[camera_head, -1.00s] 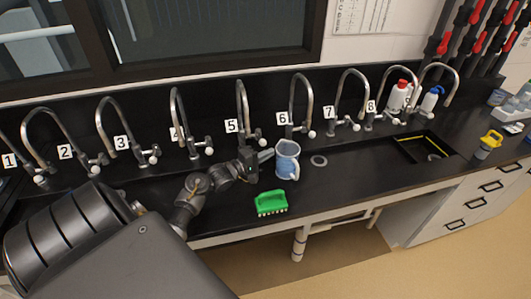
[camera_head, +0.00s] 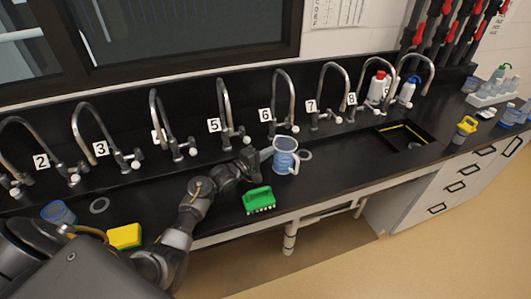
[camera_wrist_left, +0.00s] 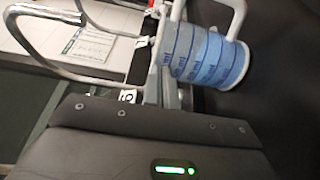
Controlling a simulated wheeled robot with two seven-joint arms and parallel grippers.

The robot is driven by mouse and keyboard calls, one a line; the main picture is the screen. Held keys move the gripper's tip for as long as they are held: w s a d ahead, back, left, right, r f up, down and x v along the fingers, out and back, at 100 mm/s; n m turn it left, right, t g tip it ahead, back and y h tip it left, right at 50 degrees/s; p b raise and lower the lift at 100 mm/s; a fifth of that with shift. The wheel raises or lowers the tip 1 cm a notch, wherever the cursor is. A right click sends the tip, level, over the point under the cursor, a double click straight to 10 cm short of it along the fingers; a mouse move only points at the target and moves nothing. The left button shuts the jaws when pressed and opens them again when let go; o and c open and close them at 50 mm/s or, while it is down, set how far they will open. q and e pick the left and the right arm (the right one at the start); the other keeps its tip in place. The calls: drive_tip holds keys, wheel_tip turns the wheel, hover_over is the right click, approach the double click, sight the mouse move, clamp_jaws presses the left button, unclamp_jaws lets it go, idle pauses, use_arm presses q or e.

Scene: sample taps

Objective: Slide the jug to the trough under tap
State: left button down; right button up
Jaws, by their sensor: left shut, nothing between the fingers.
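The jug (camera_head: 284,158), clear with blue bands and a handle on its right, stands upright on the black bench near tap 6 (camera_head: 292,100). My left gripper (camera_head: 267,154) is shut and empty, low at the jug's left side; its fingertips look to be touching the jug or very close. In the left wrist view the jug (camera_wrist_left: 208,55) shows beside the grey fingers (camera_wrist_left: 168,75). The trough (camera_head: 432,149) is a black recess with a yellow stripe, farther right along the bench. My right gripper is out of view.
A green brush (camera_head: 258,199) lies near the front edge, below my left gripper. A grey ring (camera_head: 306,155) is just right of the jug. The bench between ring and trough looks clear. A red-and-white bottle (camera_head: 377,88) stands behind the trough. A yellow sponge (camera_head: 124,236) lies at left.

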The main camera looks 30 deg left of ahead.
use_arm(q)
drive_tip(key=w+a+b+v, duration=0.1)
drive_tip(key=a+v, duration=0.1)
drive_tip(key=v, duration=1.1)
drive_tip(key=shift+a, duration=0.2)
drive_tip(key=shift+w+d+f, duration=0.1)
